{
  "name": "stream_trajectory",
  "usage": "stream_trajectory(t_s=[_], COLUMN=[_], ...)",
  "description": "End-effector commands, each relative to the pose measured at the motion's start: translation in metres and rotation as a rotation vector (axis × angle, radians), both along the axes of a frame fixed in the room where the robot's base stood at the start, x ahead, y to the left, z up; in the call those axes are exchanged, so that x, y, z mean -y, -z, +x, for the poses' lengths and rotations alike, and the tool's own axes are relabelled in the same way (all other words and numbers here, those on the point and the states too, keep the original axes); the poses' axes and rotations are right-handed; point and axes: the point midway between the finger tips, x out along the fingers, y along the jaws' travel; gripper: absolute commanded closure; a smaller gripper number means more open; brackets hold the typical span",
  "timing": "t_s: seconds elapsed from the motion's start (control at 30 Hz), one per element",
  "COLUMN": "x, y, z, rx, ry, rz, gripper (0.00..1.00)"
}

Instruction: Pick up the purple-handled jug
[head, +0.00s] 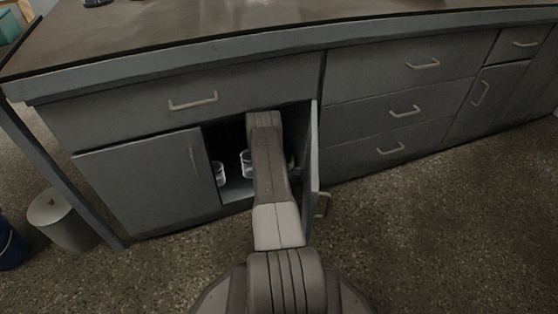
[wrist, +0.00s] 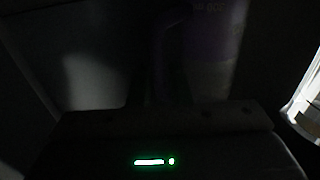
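The wrist view is very dark. A jug (wrist: 215,45) stands right of centre, with a purplish upper part, faint markings and a paler lower part. Its purple handle (wrist: 165,45) curves down on its left, straight ahead of my gripper (wrist: 168,100). The fingers are lost in shadow, so I cannot tell whether they touch or surround the handle. In the head view my arm reaches into the open cupboard and hides the jug and my gripper.
The open cupboard door (head: 313,160) stands close to the right of my arm. Clear glass vessels (head: 218,172) (head: 246,163) stand inside, left of my arm. The countertop (head: 200,30) lies above. A bin (head: 62,222) stands at the left on open floor.

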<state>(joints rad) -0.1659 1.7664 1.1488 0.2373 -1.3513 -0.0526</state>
Motion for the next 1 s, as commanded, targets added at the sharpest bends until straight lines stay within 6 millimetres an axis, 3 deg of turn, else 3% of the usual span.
stream_trajectory(t_s=[0.3, 0.4, 1.0], x=[0.0007, 0.0006, 0.0005], y=[-0.0005, -0.0004, -0.0062], z=[0.0069, 0.0068, 0.007], rx=[-0.001, -0.001, 0.001], ry=[0.0, 0.0, 0.0], rz=[-0.001, -0.001, 0.0], gripper=[0.83, 1.0, 1.0])
